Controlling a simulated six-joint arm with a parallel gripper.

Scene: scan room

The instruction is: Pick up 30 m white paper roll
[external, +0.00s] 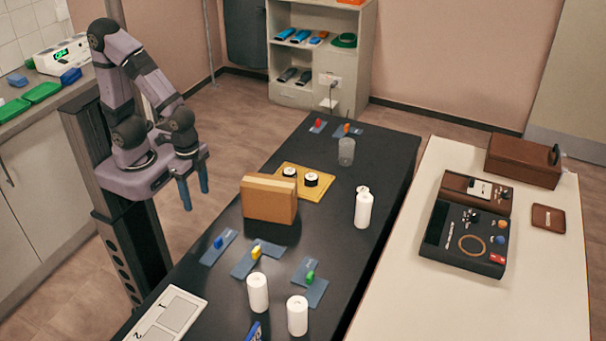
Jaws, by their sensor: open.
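Three white paper rolls stand upright on the black table (330,225). One roll (363,209) is near the right edge, past the middle. A second roll (258,294) and a third roll (297,317) stand close together at the near end. I cannot read any length marking, so I cannot tell which is the 30 m roll. My gripper (196,199) is open and empty, with blue fingers pointing down. It hangs to the left of the table, above its height and apart from all the rolls.
A cardboard-coloured block (269,199) stands mid-table beside a yellow tray (320,187) with two dark round items. A clear cup (346,152) stands farther back. Blue cards with coloured pieces (256,258) lie nearby. A white numbered board (170,318) lies near left.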

